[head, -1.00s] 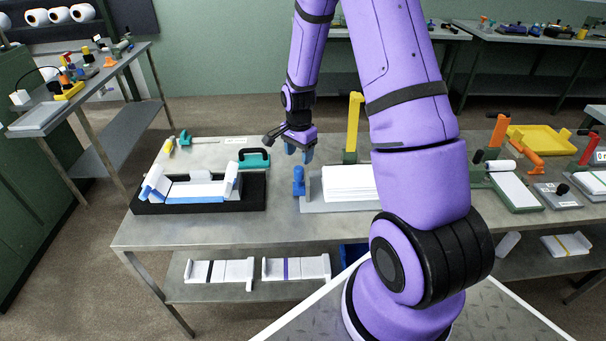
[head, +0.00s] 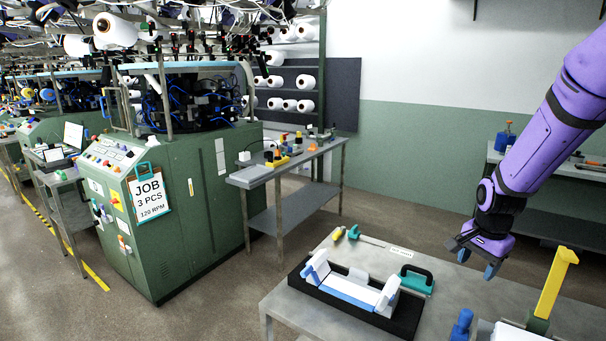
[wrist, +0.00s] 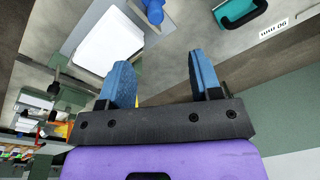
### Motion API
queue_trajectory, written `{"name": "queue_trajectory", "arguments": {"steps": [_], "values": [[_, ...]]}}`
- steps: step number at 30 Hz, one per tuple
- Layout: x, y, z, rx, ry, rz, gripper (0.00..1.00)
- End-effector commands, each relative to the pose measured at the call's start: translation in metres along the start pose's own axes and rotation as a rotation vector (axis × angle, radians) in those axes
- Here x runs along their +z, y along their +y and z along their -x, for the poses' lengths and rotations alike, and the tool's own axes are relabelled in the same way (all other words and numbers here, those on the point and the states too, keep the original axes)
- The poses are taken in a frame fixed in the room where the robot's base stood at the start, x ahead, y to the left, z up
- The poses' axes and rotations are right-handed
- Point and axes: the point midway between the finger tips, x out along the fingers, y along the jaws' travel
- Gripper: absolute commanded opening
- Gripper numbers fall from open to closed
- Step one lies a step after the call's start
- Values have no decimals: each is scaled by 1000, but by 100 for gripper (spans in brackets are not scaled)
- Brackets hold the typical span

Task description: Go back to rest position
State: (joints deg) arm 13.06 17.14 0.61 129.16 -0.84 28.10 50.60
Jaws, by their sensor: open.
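My gripper (head: 477,263) hangs from my purple arm above the steel workbench (head: 275,305), at the right of the head view. Its two blue fingers stand apart with nothing between them, as the wrist view (wrist: 163,82) also shows. On the bench below and to the left is a black tray (head: 400,322) holding a white and blue piece (head: 350,290). A teal-handled tool (head: 417,280) lies behind that tray. A blue upright part (head: 462,325) and a yellow post (head: 556,282) stand at the lower right.
A green knitting machine (head: 185,220) with a job sign (head: 149,195) stands at the left. A small steel side table (head: 250,177) holds several small items. Shelves of white yarn cones (head: 290,82) stand behind. Open floor (head: 340,215) lies between the side table and workbench.

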Motion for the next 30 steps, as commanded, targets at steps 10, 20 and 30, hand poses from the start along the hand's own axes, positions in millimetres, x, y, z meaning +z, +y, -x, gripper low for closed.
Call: {"name": "queue_trajectory", "arguments": {"steps": [10,20,30], "values": [[49,18,110,-82,76,305,58],[103,58,187,-144,156,591,58],[158,115,238,-198,251,883,58]]}}
